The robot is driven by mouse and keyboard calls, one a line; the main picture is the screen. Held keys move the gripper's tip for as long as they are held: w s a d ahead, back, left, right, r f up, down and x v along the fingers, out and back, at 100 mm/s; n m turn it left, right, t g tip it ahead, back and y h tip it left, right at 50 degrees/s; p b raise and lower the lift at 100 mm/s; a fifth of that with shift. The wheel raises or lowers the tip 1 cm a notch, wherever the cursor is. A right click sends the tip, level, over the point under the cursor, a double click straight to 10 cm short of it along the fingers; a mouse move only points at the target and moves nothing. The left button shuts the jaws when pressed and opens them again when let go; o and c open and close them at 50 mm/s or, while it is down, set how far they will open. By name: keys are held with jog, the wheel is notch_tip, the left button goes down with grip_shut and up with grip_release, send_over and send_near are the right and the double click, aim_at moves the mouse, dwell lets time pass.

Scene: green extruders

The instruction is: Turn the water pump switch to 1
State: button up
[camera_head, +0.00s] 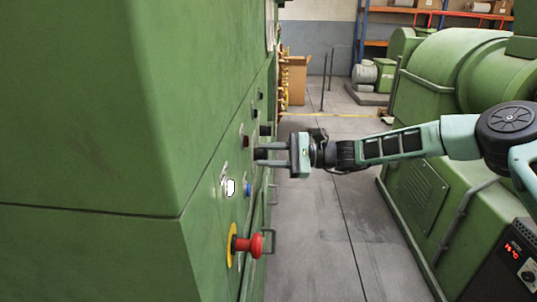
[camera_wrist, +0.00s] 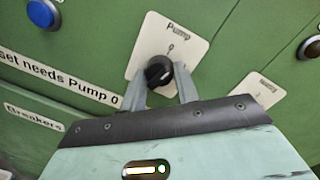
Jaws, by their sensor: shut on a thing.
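The water pump switch is a black rotary knob (camera_wrist: 158,72) on a white plate marked "Pump", in the wrist view. A "0" mark shows on the plate just above the knob; any other mark is hidden or unreadable. My gripper (camera_wrist: 161,82) has one finger on each side of the knob and is shut on it. Which way the knob points is hard to tell. In the head view my gripper (camera_head: 270,154) reaches left to the green panel, with its fingertips at a black knob on it.
The green cabinet (camera_head: 160,150) fills the left. A red emergency knob (camera_head: 254,245), a white button (camera_head: 229,187) and a blue button (camera_head: 248,188) sit nearer on its panel. Another green machine (camera_head: 440,200) stands at right. Grey floor (camera_head: 320,240) lies open between them.

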jog(key=shift+m+t+p, duration=0.3)
jog(key=shift+m+p, duration=0.75)
jog(key=shift+m, duration=3.35)
jog(key=shift+y, duration=0.3)
jog(key=o, duration=1)
jog(key=shift+c, duration=0.2)
jog(key=d+f+b, duration=0.1)
jog(key=d+b, duration=0.4)
jog(key=d, duration=1.2)
jog(key=shift+d+f, duration=0.2)
jog(key=shift+d, duration=0.05)
